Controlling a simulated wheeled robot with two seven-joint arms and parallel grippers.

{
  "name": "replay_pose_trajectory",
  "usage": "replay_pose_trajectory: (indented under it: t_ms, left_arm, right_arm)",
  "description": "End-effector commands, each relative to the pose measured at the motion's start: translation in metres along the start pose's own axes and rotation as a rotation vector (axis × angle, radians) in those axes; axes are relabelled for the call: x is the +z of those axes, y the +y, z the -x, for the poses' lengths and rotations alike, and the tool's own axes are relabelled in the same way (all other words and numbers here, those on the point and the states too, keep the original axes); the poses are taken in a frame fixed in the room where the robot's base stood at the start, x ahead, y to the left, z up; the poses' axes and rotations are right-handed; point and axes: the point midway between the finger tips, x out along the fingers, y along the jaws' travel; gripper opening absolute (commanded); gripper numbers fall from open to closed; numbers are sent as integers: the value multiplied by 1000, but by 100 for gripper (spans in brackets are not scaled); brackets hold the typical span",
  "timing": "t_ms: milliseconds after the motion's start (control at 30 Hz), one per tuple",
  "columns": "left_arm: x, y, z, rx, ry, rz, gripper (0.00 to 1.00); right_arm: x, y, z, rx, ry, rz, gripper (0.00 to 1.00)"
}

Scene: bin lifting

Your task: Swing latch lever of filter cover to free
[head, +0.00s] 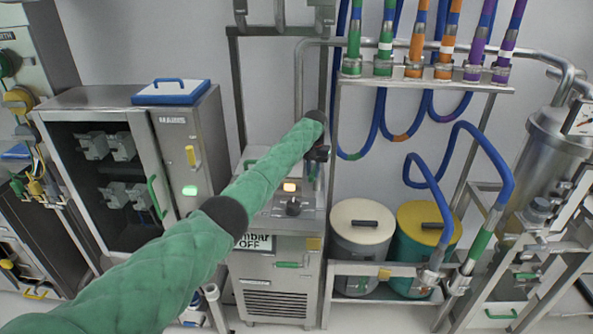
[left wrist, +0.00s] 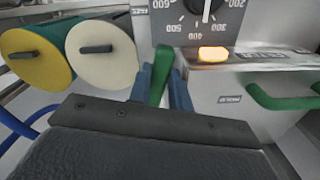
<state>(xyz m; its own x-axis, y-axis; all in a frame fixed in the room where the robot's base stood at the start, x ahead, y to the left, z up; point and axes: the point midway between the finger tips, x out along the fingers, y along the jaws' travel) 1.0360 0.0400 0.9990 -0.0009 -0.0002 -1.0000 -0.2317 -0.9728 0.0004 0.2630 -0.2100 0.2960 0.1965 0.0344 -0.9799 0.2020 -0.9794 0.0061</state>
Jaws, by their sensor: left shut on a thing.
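A green lever (left wrist: 160,76) stands at the edge of the steel cabinet (left wrist: 262,85), beside its dial, in the left wrist view. My left gripper (left wrist: 162,90) is shut on this lever, with one blue finger on each side of it. In the head view my left arm reaches across to the right side of the cabinet's top (head: 265,215), and the left gripper (head: 316,165) is small and dark there. The lever is mostly hidden by the gripper and arm in that view. I cannot tell the filter cover apart. My right gripper is not in view.
A cream-lidded drum (head: 361,222) and a yellow-lidded drum (head: 425,223) stand to the right. A pipe frame (head: 334,130) rises beside the gripper.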

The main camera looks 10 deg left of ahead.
Motion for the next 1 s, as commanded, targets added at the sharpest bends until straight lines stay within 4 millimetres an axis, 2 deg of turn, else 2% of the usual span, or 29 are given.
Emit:
replay_pose_trajectory:
  t_ms: [33, 167, 400, 800, 1000]
  left_arm:
    - [-2, 8, 2, 2, 2, 25, 0]
    - [-4, 20, 3, 2, 2, 108, 0]
    - [-6, 27, 3, 1, 2, 218, 0]
    - [-7, 30, 2, 0, 4, 272, 0]
    - [-7, 30, 3, 1, 5, 271, 0]
  right_arm:
    - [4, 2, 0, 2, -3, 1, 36]
    - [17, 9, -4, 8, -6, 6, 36]
    - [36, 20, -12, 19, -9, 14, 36]
    - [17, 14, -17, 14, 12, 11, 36]
    - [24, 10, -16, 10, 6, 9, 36]
